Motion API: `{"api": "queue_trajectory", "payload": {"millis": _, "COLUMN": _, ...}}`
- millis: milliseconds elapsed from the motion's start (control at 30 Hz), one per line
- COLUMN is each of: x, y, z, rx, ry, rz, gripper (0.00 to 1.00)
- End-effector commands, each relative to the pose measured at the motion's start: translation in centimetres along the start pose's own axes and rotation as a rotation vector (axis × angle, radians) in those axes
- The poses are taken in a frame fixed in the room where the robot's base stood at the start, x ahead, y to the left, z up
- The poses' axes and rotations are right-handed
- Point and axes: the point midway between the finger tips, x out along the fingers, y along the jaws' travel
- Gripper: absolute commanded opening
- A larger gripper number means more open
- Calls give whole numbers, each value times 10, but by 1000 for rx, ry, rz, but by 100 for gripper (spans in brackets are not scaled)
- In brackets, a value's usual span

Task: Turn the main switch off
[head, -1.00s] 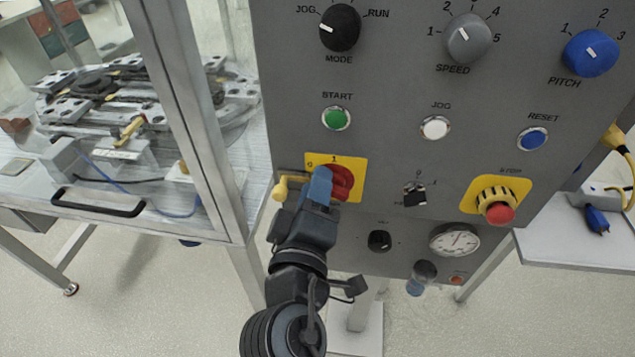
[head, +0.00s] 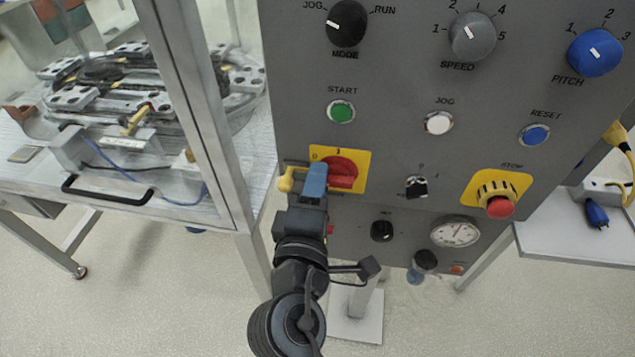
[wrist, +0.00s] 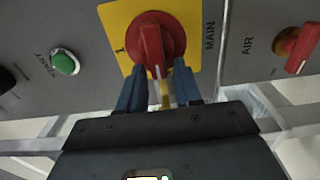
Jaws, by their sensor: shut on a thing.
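The main switch is a red rotary handle (head: 343,173) on a yellow plate (head: 361,158) at the lower left of the grey panel. In the wrist view, the red handle (wrist: 152,48) lies between my two blue fingers and its white mark points down that picture, away from the 1 and square to it. My gripper (head: 317,172) is shut on the handle, and its fingers (wrist: 158,76) hide part of it in the head view. In the head view the handle lies roughly level, its left end behind the fingers, on the side of the 0 label.
A yellow piece (head: 286,179) sticks out just left of the switch plate. The red stop button (head: 500,207), black key switch (head: 417,187) and gauge (head: 455,232) are to the right. A glazed guard post (head: 200,110) stands close on the left.

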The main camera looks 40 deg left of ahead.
Motion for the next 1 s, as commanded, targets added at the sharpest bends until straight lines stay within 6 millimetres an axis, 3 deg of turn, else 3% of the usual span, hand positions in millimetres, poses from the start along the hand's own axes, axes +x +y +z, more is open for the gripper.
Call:
{"api": "queue_trajectory", "payload": {"millis": 233, "x": 0, "y": -2, "z": 2, "rx": 0, "ry": -4, "rz": -5, "gripper": 4}}
{"api": "queue_trajectory", "payload": {"millis": 267, "x": 0, "y": -2, "z": 2, "rx": 0, "ry": -4, "rz": -5, "gripper": 36}}
{"api": "queue_trajectory", "payload": {"millis": 333, "x": 0, "y": -2, "z": 2, "rx": 0, "ry": -4, "rz": -4, "gripper": 43}}
{"api": "queue_trajectory", "payload": {"millis": 667, "x": -6, "y": -2, "z": 1, "rx": 1, "ry": -1, "rz": -2, "gripper": 43}}
{"api": "queue_trajectory", "payload": {"millis": 1000, "x": -59, "y": -4, "z": 1, "rx": 1, "ry": -3, "rz": -5, "gripper": 43}}
